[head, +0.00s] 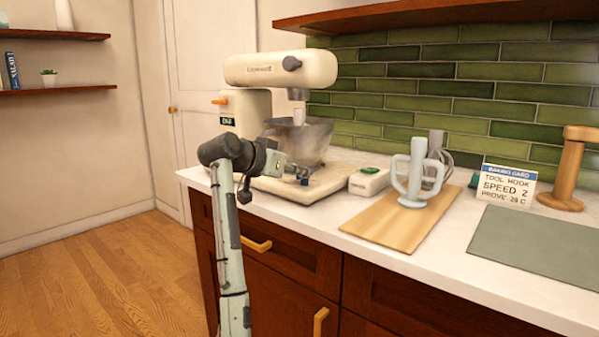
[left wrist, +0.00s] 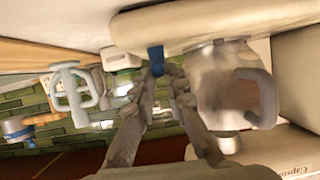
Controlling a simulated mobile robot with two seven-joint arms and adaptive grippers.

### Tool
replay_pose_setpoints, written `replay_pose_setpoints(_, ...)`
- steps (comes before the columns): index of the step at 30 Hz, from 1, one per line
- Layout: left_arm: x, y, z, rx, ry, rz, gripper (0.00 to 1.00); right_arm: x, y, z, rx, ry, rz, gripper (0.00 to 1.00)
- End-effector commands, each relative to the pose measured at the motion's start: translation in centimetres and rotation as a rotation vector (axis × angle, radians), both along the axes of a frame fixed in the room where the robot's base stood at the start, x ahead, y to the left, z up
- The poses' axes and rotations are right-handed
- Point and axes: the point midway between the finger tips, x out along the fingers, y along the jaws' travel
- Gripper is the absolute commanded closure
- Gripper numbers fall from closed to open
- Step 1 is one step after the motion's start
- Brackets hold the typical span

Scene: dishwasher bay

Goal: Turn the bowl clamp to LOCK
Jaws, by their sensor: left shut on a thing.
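The cream stand mixer (head: 282,69) stands on its base plate (head: 318,190) at the left end of the counter. Its metal bowl (head: 310,142) sits under the head and also shows in the left wrist view (left wrist: 222,88). My left gripper (head: 298,173) is at the front of the base plate, below the bowl. Its fingers (left wrist: 160,75) are shut on the blue clamp lever (left wrist: 156,54), which pokes out from the edge of the base. The lever also shows in the head view (head: 304,181). I see no readable LOCK mark. My right gripper is not in view.
Right of the mixer are a white box with a green top (head: 368,181), a wooden board (head: 404,222) with a pale-blue tool (head: 412,178), a whisk (head: 437,150), a baking card (head: 507,186), a wooden stand (head: 568,170) and a grey-green mat (head: 545,252). The counter's front strip is clear.

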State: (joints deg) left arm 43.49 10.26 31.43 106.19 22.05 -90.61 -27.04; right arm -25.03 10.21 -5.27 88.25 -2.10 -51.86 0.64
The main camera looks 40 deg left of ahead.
Motion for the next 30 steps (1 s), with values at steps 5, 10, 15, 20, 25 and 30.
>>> replay_pose_setpoints(5, 0.00, 0.23, -0.13, 0.000, 0.003, -0.043, 1.00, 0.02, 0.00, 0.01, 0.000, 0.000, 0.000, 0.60)
replay_pose_setpoints(10, 0.00, 0.24, -0.13, -0.001, 0.003, -0.059, 1.00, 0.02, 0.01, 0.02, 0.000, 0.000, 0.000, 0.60)
replay_pose_setpoints(15, 0.01, 0.22, -0.14, 0.000, 0.003, -0.061, 1.00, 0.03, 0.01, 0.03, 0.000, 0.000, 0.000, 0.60)
replay_pose_setpoints(20, 0.02, 0.20, -0.17, 0.000, 0.003, -0.061, 1.00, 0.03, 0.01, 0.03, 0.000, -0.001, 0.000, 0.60)
replay_pose_setpoints(25, 0.03, 0.18, -0.16, 0.000, 0.003, -0.061, 0.69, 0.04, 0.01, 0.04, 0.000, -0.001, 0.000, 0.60)
replay_pose_setpoints(30, 0.04, 0.16, -0.11, -0.002, 0.002, -0.062, 0.66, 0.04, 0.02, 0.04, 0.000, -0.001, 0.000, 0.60)
